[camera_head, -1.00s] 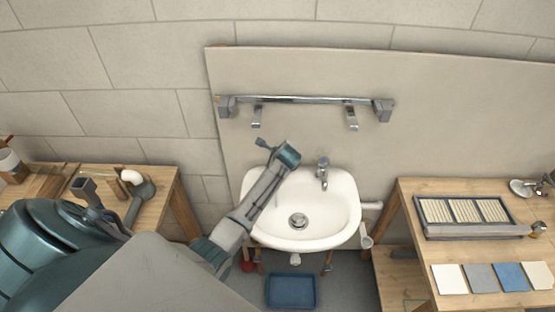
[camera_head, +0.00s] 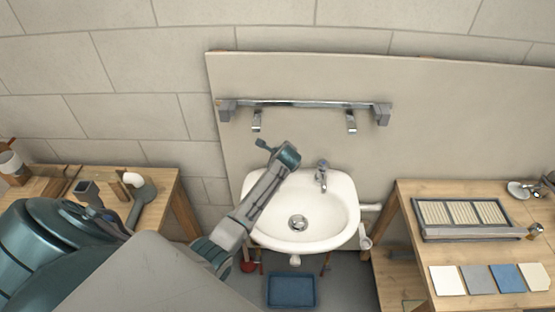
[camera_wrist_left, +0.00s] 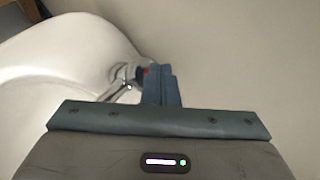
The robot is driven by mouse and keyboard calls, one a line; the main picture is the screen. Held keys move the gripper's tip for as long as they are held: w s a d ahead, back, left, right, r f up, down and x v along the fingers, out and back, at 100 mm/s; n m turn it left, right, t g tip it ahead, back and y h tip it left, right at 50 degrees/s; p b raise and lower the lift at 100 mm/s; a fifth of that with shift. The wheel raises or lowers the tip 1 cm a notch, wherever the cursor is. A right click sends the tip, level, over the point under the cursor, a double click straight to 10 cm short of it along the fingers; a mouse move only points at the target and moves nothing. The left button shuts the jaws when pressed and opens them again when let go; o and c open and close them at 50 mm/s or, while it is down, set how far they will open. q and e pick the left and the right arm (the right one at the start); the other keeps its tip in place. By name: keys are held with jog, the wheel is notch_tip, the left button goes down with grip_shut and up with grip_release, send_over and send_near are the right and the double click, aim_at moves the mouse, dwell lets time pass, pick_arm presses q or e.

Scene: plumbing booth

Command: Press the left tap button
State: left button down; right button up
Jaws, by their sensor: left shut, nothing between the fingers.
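The white basin (camera_head: 265,215) hangs on the wall panel, with a chrome tap (camera_head: 322,175) on its back rim. The end of my left arm (camera_head: 287,155) is over the basin's back left rim and covers that corner. In the wrist view the left gripper (camera_wrist_left: 161,84) is shut and empty. Just beyond and left of its fingers are chrome tap parts (camera_wrist_left: 126,84) with a small red mark (camera_wrist_left: 146,71), partly hidden by the fingers. The basin (camera_wrist_left: 60,65) fills the left of that view. I cannot tell whether the fingers touch the tap. My right gripper is not in view.
A chrome rail (camera_head: 305,104) with brackets is on the wall above the basin. A wooden bench (camera_head: 165,185) stands left and another (camera_head: 410,200) right, holding a grate tray and colour tiles. A blue tray (camera_head: 291,291) is on the floor below.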

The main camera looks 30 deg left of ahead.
pick_arm(q)
jog(key=shift+r, duration=0.3)
notch_tip(320, 180, up, 3)
jog(key=shift+f+p, duration=0.2)
jog(key=shift+p, duration=0.9)
jog(key=shift+r, duration=1.2)
